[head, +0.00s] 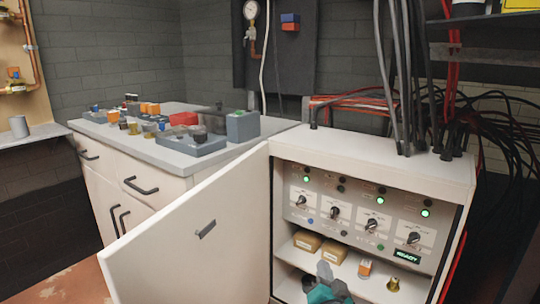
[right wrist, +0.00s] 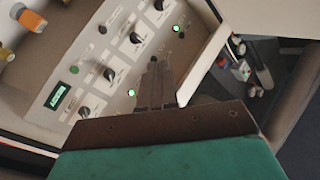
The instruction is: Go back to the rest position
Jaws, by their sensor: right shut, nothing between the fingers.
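My right gripper (head: 324,272) shows at the bottom of the head view, teal and grey, in front of the lower shelf area of the open white cabinet (head: 400,165). In the right wrist view its dark fingers (right wrist: 155,85) are together with nothing between them. The panel (head: 350,212) has several black knobs, lit green lights and a small green display (head: 407,256). My left gripper is not in view.
The cabinet door (head: 190,245) stands open to the left. Boxes (head: 307,242) and a brass fitting (head: 393,284) sit on the shelf. A counter (head: 90,130) with parts trays is behind. Black cables (head: 400,80) hang onto the cabinet top.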

